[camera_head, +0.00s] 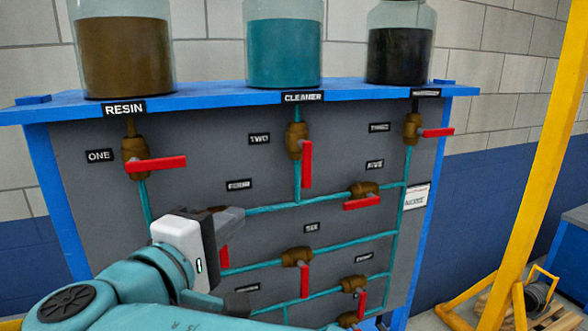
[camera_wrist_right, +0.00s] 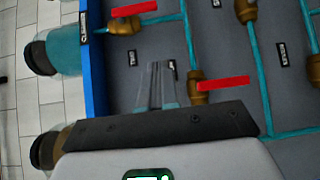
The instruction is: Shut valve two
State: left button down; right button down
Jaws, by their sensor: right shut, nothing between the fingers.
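Valve two (camera_head: 298,140) is a brass valve under the cleaner jar on a grey panel. Its red handle (camera_head: 307,164) hangs straight down, in line with the vertical pipe. Valve two (camera_wrist_right: 124,26) also shows at the upper left of the right wrist view, its handle (camera_wrist_right: 134,8) lying along the pipe. My right gripper (camera_head: 238,214) is shut and empty, below and left of valve two, in front of the valve beside the label FOUR. In the right wrist view its fingers (camera_wrist_right: 158,78) point at the panel, apart from valve two. My left gripper is not in view.
Valve one (camera_head: 135,158) has its red handle sideways. Other valves with red handles, such as valve five (camera_head: 364,190), sit right of and below my gripper. Jars stand on the blue shelf (camera_head: 215,101). A yellow frame (camera_head: 535,150) stands at the right.

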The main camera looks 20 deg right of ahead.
notch_tip(320, 180, up, 2)
jog(key=d, duration=0.1)
jog(key=p, duration=0.4)
send_near(305, 163)
jog(key=w+d+f, duration=0.3)
jog(key=w, duration=0.2)
jog(key=shift+w+d+r+m, duration=0.1)
jog(key=shift+w+d+m, duration=0.15)
jog(key=shift+w+m, duration=0.05)
jog(key=shift+s+b, duration=0.1)
jog(key=shift+b, duration=0.2)
jog(key=shift+d+t+h+b, duration=0.2)
jog(key=shift+t+h+b, duration=0.15)
jog(key=shift+b, duration=0.2)
jog(key=shift+n, duration=0.4)
